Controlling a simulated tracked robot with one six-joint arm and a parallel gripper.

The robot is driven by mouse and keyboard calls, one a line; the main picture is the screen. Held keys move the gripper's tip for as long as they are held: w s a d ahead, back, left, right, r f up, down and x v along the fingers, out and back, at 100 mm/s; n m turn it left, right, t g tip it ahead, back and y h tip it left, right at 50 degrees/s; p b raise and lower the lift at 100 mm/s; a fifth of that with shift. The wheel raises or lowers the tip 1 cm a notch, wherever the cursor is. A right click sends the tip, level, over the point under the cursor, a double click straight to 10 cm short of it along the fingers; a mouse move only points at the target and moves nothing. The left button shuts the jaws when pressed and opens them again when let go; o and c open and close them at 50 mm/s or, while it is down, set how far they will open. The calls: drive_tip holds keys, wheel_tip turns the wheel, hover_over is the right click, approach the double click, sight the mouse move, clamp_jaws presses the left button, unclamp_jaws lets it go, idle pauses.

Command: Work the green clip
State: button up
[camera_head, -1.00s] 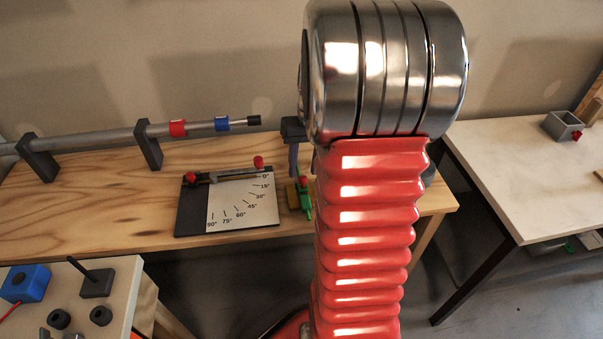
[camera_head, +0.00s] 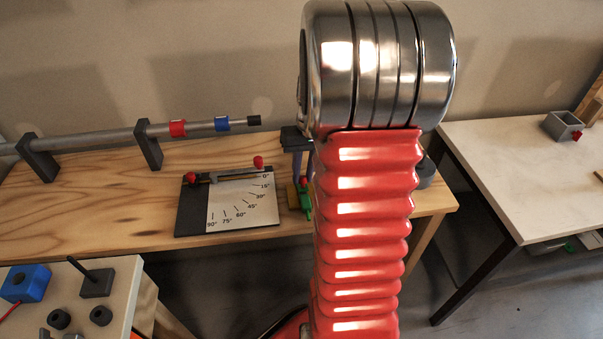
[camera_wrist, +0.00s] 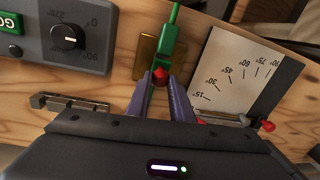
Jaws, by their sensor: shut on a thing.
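The green clip (camera_wrist: 163,52) lies on a brass-coloured plate (camera_wrist: 145,58) on the wooden bench, with a red knob (camera_wrist: 160,75) at its near end. My gripper (camera_wrist: 162,82) has its two grey-purple fingers on either side of the red knob end and is shut on the clip there. In the head view the clip (camera_head: 306,203) shows as a small green piece beside my red arm, with part of my gripper above it. My arm hides what lies right of the clip in that view.
An angle board (camera_head: 240,206) with a red-knobbed lever lies left of the clip. A grey box with a dial (camera_wrist: 68,38) and a slotted metal bar (camera_wrist: 70,105) show in the wrist view. A pipe on stands (camera_head: 90,140) runs along the back.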

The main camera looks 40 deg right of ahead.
clamp_jaws()
drive_tip(key=shift+a, duration=0.15)
drive_tip(key=shift+s+a+f+t+h, duration=0.2)
drive_tip(key=shift+s+t+h, duration=0.1)
drive_tip(key=shift+t, duration=0.25)
drive_tip(key=shift+s+a+f+t+h, duration=0.1)
drive_tip(key=shift+s+a+t+h, duration=0.15)
drive_tip(key=shift+t, duration=0.3)
drive_tip(key=shift+s+a+f+t+h, duration=0.2)
drive_tip(key=shift+s+f+t+h, duration=0.15)
drive_tip(key=shift+t+h, duration=0.4)
drive_tip(key=o, duration=0.8)
unclamp_jaws()
drive_tip(key=shift+d, duration=0.1)
drive_tip(key=shift+r, duration=0.2)
